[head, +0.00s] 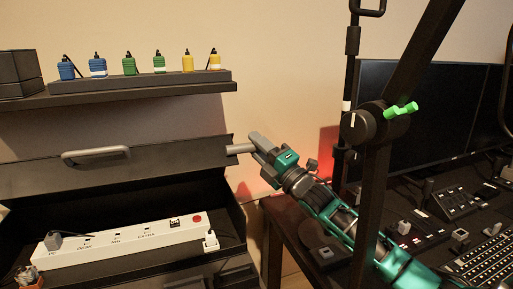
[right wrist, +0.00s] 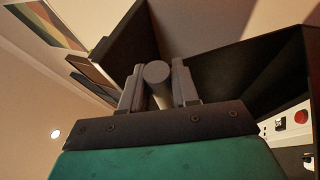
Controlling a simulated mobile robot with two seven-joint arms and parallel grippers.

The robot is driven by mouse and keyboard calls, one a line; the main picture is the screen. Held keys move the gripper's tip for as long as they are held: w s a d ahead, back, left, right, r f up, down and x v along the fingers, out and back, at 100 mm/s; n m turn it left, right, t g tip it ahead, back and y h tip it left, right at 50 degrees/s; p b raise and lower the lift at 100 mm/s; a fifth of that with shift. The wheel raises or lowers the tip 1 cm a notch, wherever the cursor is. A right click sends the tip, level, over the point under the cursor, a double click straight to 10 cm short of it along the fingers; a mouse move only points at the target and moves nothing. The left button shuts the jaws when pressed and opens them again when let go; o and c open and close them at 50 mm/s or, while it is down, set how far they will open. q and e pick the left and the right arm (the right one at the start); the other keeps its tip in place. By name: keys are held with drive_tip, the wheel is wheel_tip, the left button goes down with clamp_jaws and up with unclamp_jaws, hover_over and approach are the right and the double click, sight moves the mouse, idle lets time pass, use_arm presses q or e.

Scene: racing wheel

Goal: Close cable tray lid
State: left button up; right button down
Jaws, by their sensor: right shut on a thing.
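The cable tray lid (head: 130,167) is a dark panel with a grey bar handle (head: 96,153) on its front, standing raised above the open cable tray (head: 228,212). A grey peg sticks out from the lid's right end (head: 240,149). My right gripper (head: 256,146) is shut on this grey peg (right wrist: 157,72), which sits between its two fingers in the right wrist view. A white power strip (head: 130,240) with a red switch lies inside the tray. My left gripper is not in view.
A shelf (head: 140,84) with several blue, green and yellow plugs hangs above the lid. A dark post (head: 385,150) with a green-handled knob stands in front of my right arm. A desk with monitor (head: 430,110) and control boxes (head: 450,200) fills the right.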

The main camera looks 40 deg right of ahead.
drive_tip(key=c, duration=0.9)
unclamp_jaws()
drive_tip(key=v, duration=1.2)
drive_tip(key=shift+s+f, duration=0.25)
drive_tip(key=shift+s, duration=0.1)
drive_tip(key=shift+c, duration=0.3)
